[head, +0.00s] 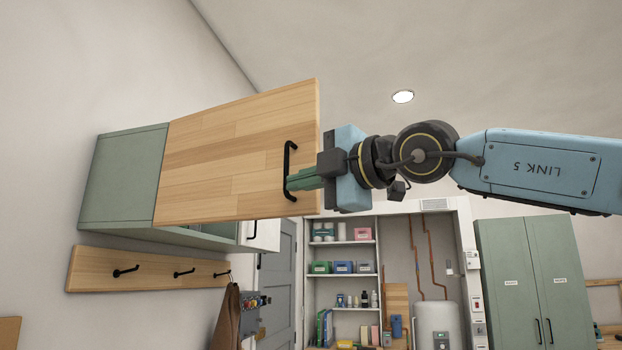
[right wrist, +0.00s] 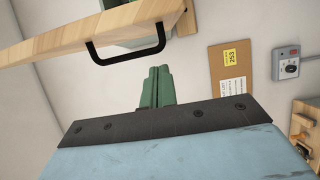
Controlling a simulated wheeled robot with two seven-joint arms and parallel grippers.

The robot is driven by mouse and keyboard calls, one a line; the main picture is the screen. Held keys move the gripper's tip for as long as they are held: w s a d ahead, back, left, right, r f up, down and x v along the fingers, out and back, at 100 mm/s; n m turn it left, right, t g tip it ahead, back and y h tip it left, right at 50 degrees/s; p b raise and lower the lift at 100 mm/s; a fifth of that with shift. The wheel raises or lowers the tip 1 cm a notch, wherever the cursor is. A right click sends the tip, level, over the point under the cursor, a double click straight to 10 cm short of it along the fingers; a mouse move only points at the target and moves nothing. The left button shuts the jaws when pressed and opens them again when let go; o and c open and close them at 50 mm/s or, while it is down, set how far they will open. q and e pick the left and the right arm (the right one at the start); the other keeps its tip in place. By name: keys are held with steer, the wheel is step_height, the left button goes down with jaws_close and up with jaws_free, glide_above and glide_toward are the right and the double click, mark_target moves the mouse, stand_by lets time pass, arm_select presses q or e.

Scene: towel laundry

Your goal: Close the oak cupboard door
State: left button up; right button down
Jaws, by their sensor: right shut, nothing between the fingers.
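The oak cupboard door (head: 235,155) stands open at the front of a wall-mounted green cupboard (head: 125,178), swung out from it. A black bar handle (head: 289,171) is near the door's free edge. My right gripper (head: 290,183) is shut and empty, its green fingers in front of the door beside the handle in the head view. In the right wrist view, the fingers (right wrist: 158,72) point toward the door (right wrist: 80,35), with the handle (right wrist: 127,54) up and left of them, apart from them. The cupboard's inside is mostly hidden behind the door. My left gripper is out of view.
A wooden hook rail (head: 145,270) with a brown cloth (head: 227,316) hangs below the cupboard. Shelves (head: 341,243), a water heater (head: 437,325) and a green locker (head: 535,280) stand farther back. In the right wrist view, a notice board (right wrist: 231,75) is on the wall.

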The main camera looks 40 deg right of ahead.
steer(key=w+d+p, duration=0.2)
steer(key=d, duration=0.1)
steer(key=shift+w+d, duration=0.15)
steer(key=shift+w, duration=0.15)
steer(key=shift+d, duration=0.15)
